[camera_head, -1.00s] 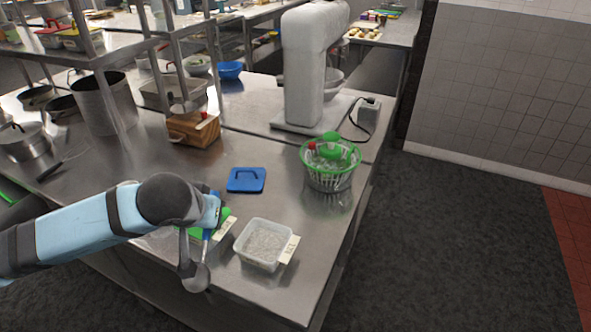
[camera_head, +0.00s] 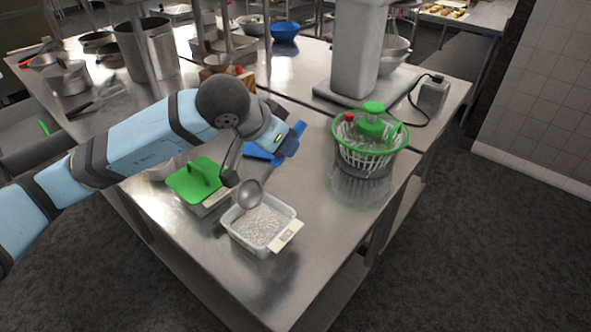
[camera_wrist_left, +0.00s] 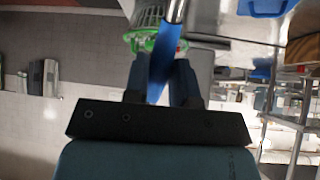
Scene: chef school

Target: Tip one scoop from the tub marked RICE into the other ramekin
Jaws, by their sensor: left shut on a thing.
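My left gripper (camera_head: 284,142) is shut on the blue handle of a metal scoop (camera_head: 250,193). The blue handle (camera_wrist_left: 163,68) shows between its fingers in the left wrist view. The scoop's bowl hangs at the far side of an open clear tub (camera_head: 234,238), over or just inside its rim; I cannot tell whether it touches the grains. The tub holds white, rice-like grains (camera_head: 262,226) and has a pale label (camera_head: 286,236) too small to read surely. No ramekin is clearly seen; a pale round piece (camera_head: 160,170) shows partly behind my arm. My right gripper is out of view.
A tub with a green lid (camera_head: 195,181) stands left of the open tub. A blue lid (camera_head: 256,152) lies behind my gripper. A green salad spinner (camera_head: 368,150) and a white mixer (camera_head: 355,50) stand farther right and back. The steel counter right of the tub is clear.

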